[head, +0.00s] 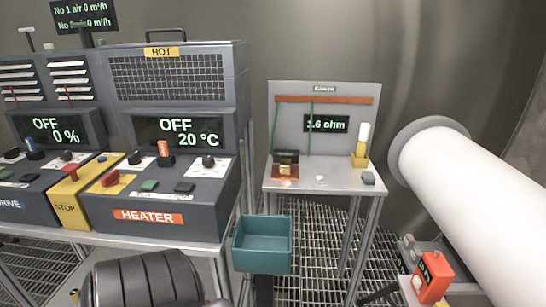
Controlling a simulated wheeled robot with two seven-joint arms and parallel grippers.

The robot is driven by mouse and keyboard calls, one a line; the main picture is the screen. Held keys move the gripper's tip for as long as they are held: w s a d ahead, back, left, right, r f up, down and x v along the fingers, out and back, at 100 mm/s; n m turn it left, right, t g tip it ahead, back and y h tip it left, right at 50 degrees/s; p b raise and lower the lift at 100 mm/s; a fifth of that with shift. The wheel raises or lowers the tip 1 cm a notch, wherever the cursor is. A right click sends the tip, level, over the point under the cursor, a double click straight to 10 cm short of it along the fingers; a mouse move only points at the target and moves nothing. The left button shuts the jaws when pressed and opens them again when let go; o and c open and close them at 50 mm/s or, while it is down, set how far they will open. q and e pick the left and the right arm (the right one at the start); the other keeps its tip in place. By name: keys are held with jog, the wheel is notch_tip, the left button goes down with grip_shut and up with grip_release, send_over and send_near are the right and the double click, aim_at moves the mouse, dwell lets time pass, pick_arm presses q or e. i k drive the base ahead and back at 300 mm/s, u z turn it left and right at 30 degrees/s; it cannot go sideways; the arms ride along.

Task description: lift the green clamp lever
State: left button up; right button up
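I see no lever that is clearly green. On the small steel table (338,184), a pale upright handle (363,136) rises from a yellow base (359,161) at the right. A dark block (287,157) sits on a copper-coloured plate (285,172) at the left of that table. Thin green wires (309,128) run down the grey back panel (345,97) from a copper bar (323,100). A display (326,124) on the panel reads 1.6 ohm. Neither of my grippers is in view.
A heater console (166,205) with switches and a green button (149,185) stands at the left. A teal bin (262,245) sits between console and table. A large white cylinder (470,200) fills the right side, above a red device (433,276). Floor is steel grating.

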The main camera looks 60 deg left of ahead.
aim_at(282, 155)
jog(key=u, duration=2.15)
